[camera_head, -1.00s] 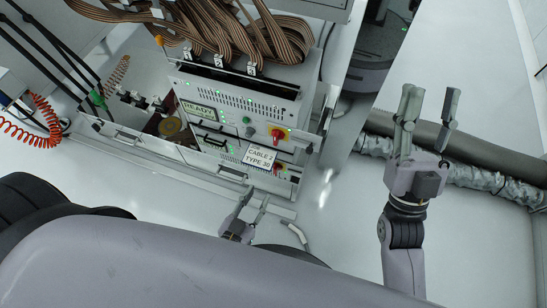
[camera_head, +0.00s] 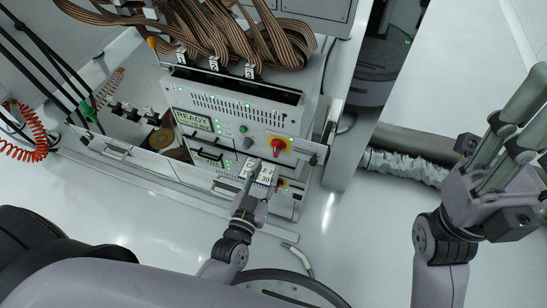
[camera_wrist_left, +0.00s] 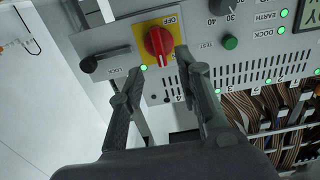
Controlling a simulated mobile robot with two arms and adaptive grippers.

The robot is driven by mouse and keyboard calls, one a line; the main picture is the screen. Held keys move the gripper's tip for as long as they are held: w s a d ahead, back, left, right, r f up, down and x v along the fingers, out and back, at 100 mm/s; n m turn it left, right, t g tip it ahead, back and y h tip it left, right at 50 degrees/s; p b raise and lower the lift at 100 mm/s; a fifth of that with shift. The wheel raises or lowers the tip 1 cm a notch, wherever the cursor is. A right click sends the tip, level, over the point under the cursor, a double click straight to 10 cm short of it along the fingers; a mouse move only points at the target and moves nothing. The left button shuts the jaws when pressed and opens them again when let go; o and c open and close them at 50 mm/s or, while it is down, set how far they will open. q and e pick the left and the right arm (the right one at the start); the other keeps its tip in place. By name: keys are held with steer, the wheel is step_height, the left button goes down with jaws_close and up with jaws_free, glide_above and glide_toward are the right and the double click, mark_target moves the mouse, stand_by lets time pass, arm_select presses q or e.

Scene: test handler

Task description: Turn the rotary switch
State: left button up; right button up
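A red rotary switch knob (camera_head: 279,146) sits on a yellow plate on the front panel of the grey test unit (camera_head: 225,105). In the left wrist view the red knob (camera_wrist_left: 159,42) lies just beyond and between my left fingertips, near the word OFF. My left gripper (camera_head: 254,172) is open and empty, in front of the panel just below the knob. Its spread fingers also show in the left wrist view (camera_wrist_left: 158,64). Whether a finger touches the knob I cannot tell. My right gripper (camera_head: 538,107) is open and empty at the right edge, far from the panel.
A white label card (camera_head: 264,174) is partly hidden behind my left gripper. A dark lock knob (camera_wrist_left: 89,65) and a green button (camera_wrist_left: 230,43) flank the red knob. Brown ribbon cables (camera_head: 205,25) hang above. A silver hose (camera_head: 405,167) lies at the right.

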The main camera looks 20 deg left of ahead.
mark_target(275, 152)
arm_select(q)
steer(key=w+b, duration=0.1)
steer(key=w, duration=0.5)
steer(key=shift+w+d+b, duration=0.1)
steer(key=shift+w+b, duration=0.1)
steer(key=shift+b, duration=0.2)
jaws_close()
